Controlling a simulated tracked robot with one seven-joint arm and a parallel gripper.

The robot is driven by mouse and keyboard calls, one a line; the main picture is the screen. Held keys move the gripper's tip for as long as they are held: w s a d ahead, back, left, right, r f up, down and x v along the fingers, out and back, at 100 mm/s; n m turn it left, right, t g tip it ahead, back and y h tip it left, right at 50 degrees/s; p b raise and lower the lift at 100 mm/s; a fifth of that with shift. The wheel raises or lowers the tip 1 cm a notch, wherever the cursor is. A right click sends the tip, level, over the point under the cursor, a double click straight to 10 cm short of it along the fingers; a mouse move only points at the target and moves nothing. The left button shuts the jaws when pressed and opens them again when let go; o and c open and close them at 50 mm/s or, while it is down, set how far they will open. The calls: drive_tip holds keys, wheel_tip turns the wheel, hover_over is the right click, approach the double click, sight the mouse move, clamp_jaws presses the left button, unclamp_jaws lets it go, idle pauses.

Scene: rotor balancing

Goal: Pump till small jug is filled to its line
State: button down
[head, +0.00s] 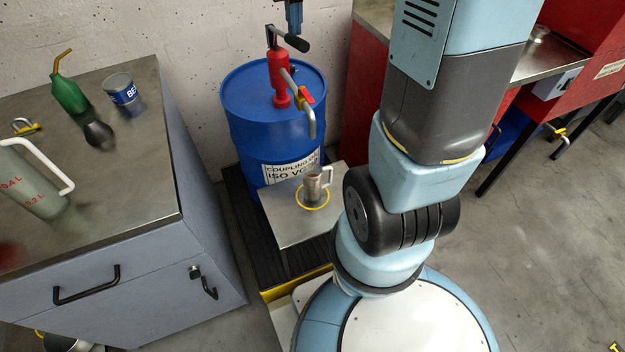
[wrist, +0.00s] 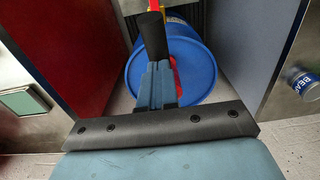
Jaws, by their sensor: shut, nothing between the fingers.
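The red hand pump (head: 279,80) stands on top of the blue drum (head: 245,95). Its lever ends in a black grip (head: 292,41), which also shows in the wrist view (wrist: 152,36). My gripper (head: 294,30) is shut and empty, pointing down close to the black grip; I cannot tell whether it touches it. In the wrist view its blue fingers (wrist: 158,80) lie just below the grip. The pump's grey spout (head: 311,122) bends down above the small metal jug (head: 313,189). The jug stands upright inside a yellow ring on a metal stand (head: 290,230). Its fill line and level cannot be seen.
A grey cabinet (head: 150,150) at left holds a clear measuring jug (head: 30,185), a green oil bottle (head: 68,93) and a blue tin (head: 122,92). A red bench (head: 590,45) stands at right. A red-handled valve (head: 305,95) sits on the spout.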

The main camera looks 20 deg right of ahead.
wheel_tip(320, 180, up, 14)
drive_tip(key=w, duration=0.1)
drive_tip(key=shift+w, duration=0.35)
idle(0.6)
idle(1.0)
drive_tip(key=s+f+t, duration=0.2)
drive_tip(key=s, duration=0.9)
drive_tip(key=s+a+f+t, duration=0.1)
drive_tip(key=s+f+t, duration=0.1)
drive_tip(key=s, duration=0.9)
drive_tip(key=shift+f+t, duration=0.4)
drive_tip(key=shift+t, duration=0.4)
drive_tip(key=shift+s, duration=0.1)
